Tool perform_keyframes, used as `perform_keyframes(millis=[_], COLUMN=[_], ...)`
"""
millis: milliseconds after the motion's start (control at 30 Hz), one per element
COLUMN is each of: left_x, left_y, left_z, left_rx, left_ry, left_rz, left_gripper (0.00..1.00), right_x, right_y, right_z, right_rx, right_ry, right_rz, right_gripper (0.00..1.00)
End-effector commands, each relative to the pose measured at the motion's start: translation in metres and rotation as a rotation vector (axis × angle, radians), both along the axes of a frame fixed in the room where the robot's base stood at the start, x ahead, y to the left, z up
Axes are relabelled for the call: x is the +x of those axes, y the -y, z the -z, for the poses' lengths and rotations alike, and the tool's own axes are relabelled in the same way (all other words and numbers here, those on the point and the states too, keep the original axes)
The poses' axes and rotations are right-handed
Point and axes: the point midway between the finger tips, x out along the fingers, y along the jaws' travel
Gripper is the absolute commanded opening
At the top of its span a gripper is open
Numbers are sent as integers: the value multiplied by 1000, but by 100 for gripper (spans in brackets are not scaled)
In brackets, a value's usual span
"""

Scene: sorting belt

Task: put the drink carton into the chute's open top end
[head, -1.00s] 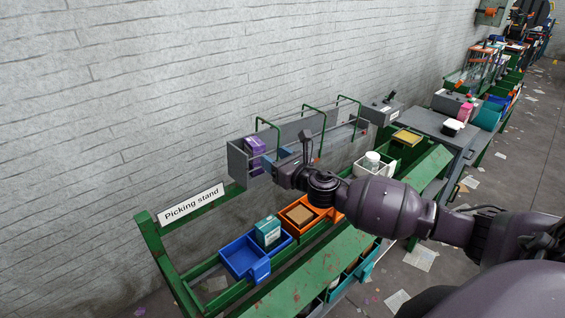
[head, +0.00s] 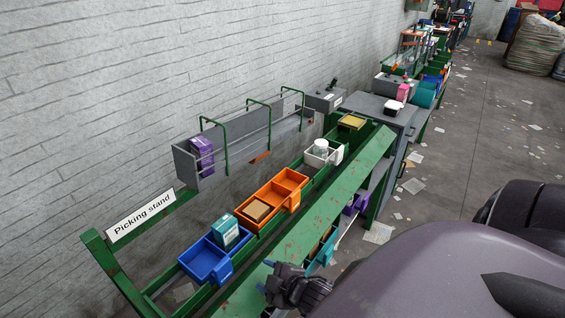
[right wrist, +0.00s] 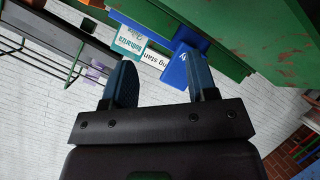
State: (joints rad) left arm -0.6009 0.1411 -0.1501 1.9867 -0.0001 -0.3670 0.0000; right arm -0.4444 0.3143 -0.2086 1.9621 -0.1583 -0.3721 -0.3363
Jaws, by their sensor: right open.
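A purple carton (head: 202,157), which looks like the drink carton, stands in the left end of a long grey channel (head: 240,145) along the wall. This channel with green hoops looks like the chute. The carton also shows small in the right wrist view (right wrist: 95,73). My right gripper (head: 267,277) is low at the front of the stand, clear of the carton and channel. In the right wrist view its two blue fingers (right wrist: 162,82) are apart with nothing held between them. My left gripper is not in view.
On the green stand are a blue bin (head: 197,262) holding a teal-and-white carton (head: 225,232), an orange bin (head: 290,178) with a brown box, and a white bin (head: 333,155) with a jar. A grey table (head: 380,112) stands behind.

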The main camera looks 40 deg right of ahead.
Motion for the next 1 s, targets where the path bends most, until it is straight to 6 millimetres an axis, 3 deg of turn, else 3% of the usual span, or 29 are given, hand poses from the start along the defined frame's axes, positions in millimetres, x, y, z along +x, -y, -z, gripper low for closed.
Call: perform_keyframes(millis=[100,300,1000], left_x=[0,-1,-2], left_y=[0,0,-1], left_z=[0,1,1], left_rx=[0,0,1], left_ry=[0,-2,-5], left_rz=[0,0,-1], left_gripper=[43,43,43], right_x=[-36,-62,-64], right_y=[-8,-13,-14], right_z=[18,29,30], right_rx=[313,559,577], right_ry=[-61,-98,-100], right_rz=[185,344,355], right_gripper=[53,53,53])
